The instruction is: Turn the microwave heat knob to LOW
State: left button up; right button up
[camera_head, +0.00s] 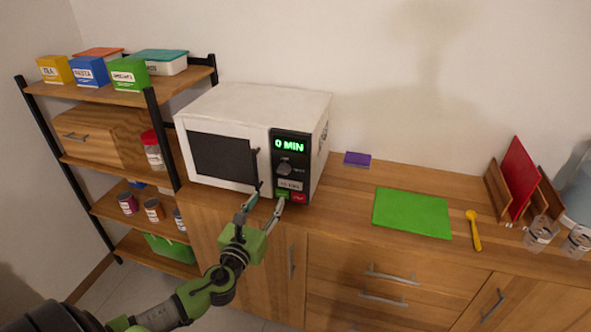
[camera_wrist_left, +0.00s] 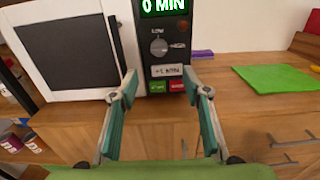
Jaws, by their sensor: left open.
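The white microwave (camera_head: 250,105) stands on the wooden counter, its dark window at left and a black control panel at right. The heat knob (camera_head: 284,169) is a grey round dial below a green display reading 0 MIN. In the left wrist view the knob (camera_wrist_left: 159,46) sits under the word LOW; another label at its right is too blurred to read, and I cannot tell where the knob points. My left gripper (camera_head: 268,198) is open and empty in front of the lower panel. In the left wrist view its fingertips (camera_wrist_left: 159,84) are spread below the knob, apart from it. My right gripper is not in view.
Green and red buttons (camera_head: 298,197) sit at the panel's bottom. A purple sponge-like block (camera_head: 357,159), a green mat (camera_head: 412,212) and a yellow spoon (camera_head: 473,229) lie to the right on the counter. A shelf with boxes and jars (camera_head: 153,150) stands at left.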

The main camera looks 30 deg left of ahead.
aim_at(282, 173)
pick_arm(q)
jog(key=x, duration=1.3)
jog(key=shift+w+a+p, duration=0.1)
jog(key=shift+w+p, duration=0.2)
jog(key=shift+p, duration=0.1)
jog(key=c, duration=1.1)
